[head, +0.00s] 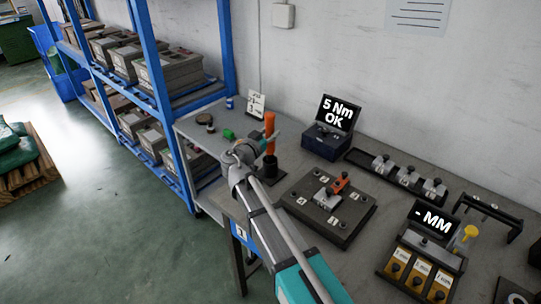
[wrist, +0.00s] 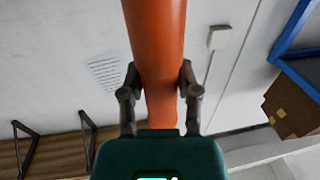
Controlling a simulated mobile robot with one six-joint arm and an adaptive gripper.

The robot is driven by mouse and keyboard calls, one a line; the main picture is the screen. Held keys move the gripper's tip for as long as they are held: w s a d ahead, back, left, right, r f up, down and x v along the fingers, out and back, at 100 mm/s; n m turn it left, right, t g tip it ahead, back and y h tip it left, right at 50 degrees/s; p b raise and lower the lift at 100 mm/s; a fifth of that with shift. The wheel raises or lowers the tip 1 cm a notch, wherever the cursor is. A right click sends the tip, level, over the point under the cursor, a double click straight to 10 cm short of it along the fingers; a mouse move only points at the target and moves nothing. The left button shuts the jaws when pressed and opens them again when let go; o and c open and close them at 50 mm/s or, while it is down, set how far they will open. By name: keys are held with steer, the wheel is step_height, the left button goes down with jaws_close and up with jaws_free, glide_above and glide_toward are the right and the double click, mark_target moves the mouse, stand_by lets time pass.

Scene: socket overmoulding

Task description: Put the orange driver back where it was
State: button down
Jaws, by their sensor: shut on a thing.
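The orange driver (head: 270,123) stands about upright at the back left part of the bench. In the wrist view the two fingers of my gripper (wrist: 158,78) press on both sides of the orange shaft or handle (wrist: 158,35). A dark round holder (head: 270,170) is directly below the driver. The driver's lower end is close to or inside the holder; I cannot tell which, as my gripper partly covers the spot.
A dark plate with a fixture (head: 335,228) lies to the right of the holder. A display (head: 338,113) behind it reads "5 Nm OK". A blue shelf post (head: 225,45) rises at the bench's left end.

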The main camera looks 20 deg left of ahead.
mark_target(270, 148)
steer(key=shift+f+b, duration=1.05)
steer(key=shift+f, duration=0.3)
steer(key=shift+f, duration=0.1)
steer(key=shift+f+b, duration=1.8)
steer(key=shift+b, duration=0.1)
steer(key=shift+f, duration=0.1)
steer(key=shift+c, duration=1.6)
jaws_free()
steer(key=v, duration=1.2)
steer(key=shift+s, duration=0.1)
